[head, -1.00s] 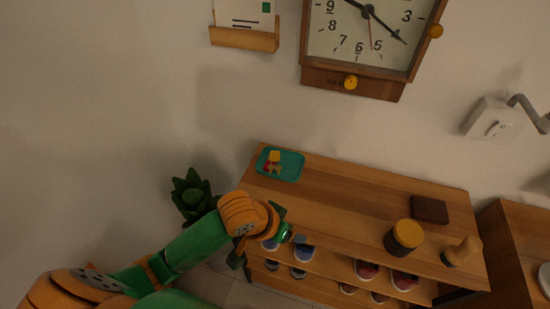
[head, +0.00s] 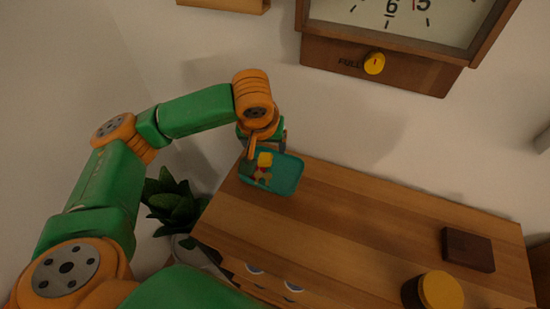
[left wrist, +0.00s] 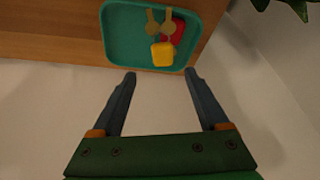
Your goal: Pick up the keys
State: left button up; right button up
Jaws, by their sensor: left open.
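The keys (head: 262,174) lie in a teal tray (head: 289,174) at the far left corner of the wooden shelf top. In the left wrist view the brass keys (left wrist: 152,24) lie in the tray (left wrist: 120,43) with a yellow piece (left wrist: 162,54) and a red piece (left wrist: 179,32). My left gripper (head: 267,147) is at the tray's wall-side edge. In the left wrist view its fingers (left wrist: 160,74) are spread and empty, with the tray and keys beyond the tips. My right gripper is not in view.
The shelf top (head: 360,220) is bare in the middle. A dark brown block (head: 468,249) and a yellow-lidded jar (head: 440,291) stand at its right. A clock (head: 390,40) hangs on the wall above. A plant (head: 172,203) stands left of the shelf.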

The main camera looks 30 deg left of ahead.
aim_at(265, 160)
pick_arm(q)
jog(key=shift+s+a+f, duration=0.1)
jog(key=shift+f, duration=0.3)
jog(key=shift+s+a+f, duration=0.1)
jog(key=shift+a+f, duration=0.05)
jog(key=shift+f, duration=0.5)
jog(key=shift+s+a+f, duration=0.1)
jog(key=shift+f, duration=0.5)
jog(key=shift+x, duration=1.25)
jog(key=shift+w+d, duration=0.1)
jog(key=shift+w, duration=0.2)
jog(key=shift+s, duration=0.15)
jog(key=c, duration=0.6)
grip_shut()
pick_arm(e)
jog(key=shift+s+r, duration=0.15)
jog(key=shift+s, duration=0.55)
